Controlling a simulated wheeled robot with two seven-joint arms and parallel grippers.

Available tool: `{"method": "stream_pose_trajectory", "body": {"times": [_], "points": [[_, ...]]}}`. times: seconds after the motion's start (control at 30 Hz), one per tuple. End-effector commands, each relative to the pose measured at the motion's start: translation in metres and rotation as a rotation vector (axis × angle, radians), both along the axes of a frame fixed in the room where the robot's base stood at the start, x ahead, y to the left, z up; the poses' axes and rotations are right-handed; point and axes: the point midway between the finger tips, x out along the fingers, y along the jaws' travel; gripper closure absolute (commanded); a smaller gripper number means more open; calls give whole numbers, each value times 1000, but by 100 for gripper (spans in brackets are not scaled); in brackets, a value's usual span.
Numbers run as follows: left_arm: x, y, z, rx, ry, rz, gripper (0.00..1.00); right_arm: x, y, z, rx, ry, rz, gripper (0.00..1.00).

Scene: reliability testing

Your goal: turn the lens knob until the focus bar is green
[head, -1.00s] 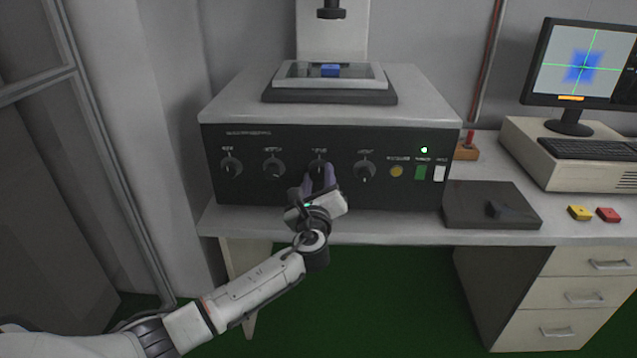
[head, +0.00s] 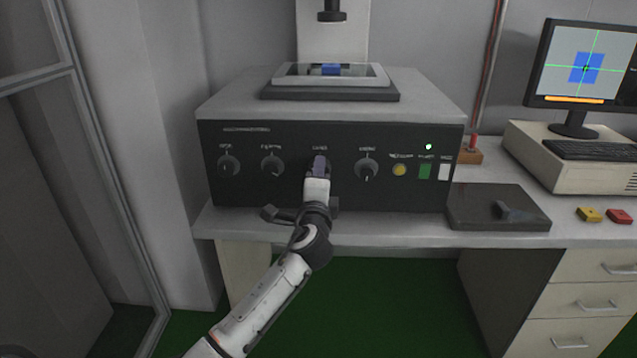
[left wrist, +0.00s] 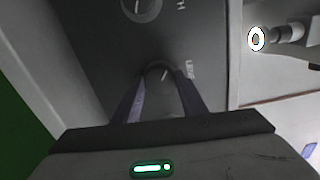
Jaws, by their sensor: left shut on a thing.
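The lens knob is the third dark knob on the machine's black front panel. It shows between my fingertips in the left wrist view (left wrist: 160,70), beside its label. My left gripper (head: 319,168) is shut on this knob, its two purple-grey fingers on either side; in the head view the gripper mostly hides the knob. The focus bar (head: 574,99) on the monitor (head: 584,62) is orange and spans most of the picture's width. My right gripper is not in view.
Other knobs (head: 272,166) (head: 366,168) flank the lens knob closely. A yellow button (head: 399,170), a green button (head: 425,171) and a white one (head: 445,172) are further right. A blue sample (head: 330,70) lies on the stage on top.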

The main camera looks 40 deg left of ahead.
Motion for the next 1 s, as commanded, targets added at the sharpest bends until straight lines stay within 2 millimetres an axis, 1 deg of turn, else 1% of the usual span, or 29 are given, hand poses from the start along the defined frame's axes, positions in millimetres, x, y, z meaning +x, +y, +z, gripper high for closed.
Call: {"method": "stream_pose_trajectory", "body": {"times": [0.03, 0.1, 0.43, 0.7, 1.0], "points": [[0, 0, -4, -39, -21, 1, 84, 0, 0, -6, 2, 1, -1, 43], [0, 0, -4, -87, -50, 1, 84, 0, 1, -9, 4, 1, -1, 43], [0, 0, -3, -251, -151, 1, 84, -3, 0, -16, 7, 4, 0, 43], [0, 0, -2, -306, -183, 2, 84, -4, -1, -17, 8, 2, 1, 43], [0, 0, -2, -312, -187, 2, 84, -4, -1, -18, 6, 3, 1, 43]]}}
